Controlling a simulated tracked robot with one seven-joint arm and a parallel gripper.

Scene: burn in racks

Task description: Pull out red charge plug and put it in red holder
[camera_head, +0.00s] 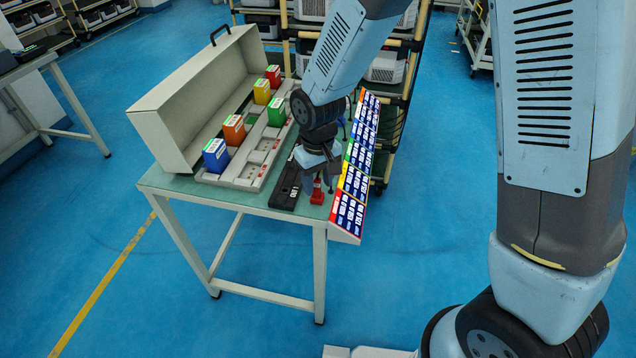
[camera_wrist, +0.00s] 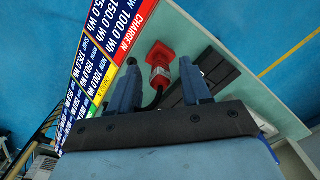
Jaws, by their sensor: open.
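A red charge plug (camera_wrist: 160,70) with a dark cable stands beside the black strip on the table. In the head view a small red piece (camera_head: 317,194) shows at the same spot, just below my gripper (camera_head: 318,178). In the wrist view my gripper (camera_wrist: 159,64) is open, with its two blue-grey fingers apart and the red plug appearing between and beyond their tips. I cannot tell whether the fingers reach around it. A wider red part (camera_wrist: 160,51) shows at the plug's far end. I cannot make out a separate red holder.
A black strip (camera_head: 284,188) lies left of the plug in the head view. A sloped label board (camera_head: 350,193) lines the table's right edge. A shelf rack stands behind.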

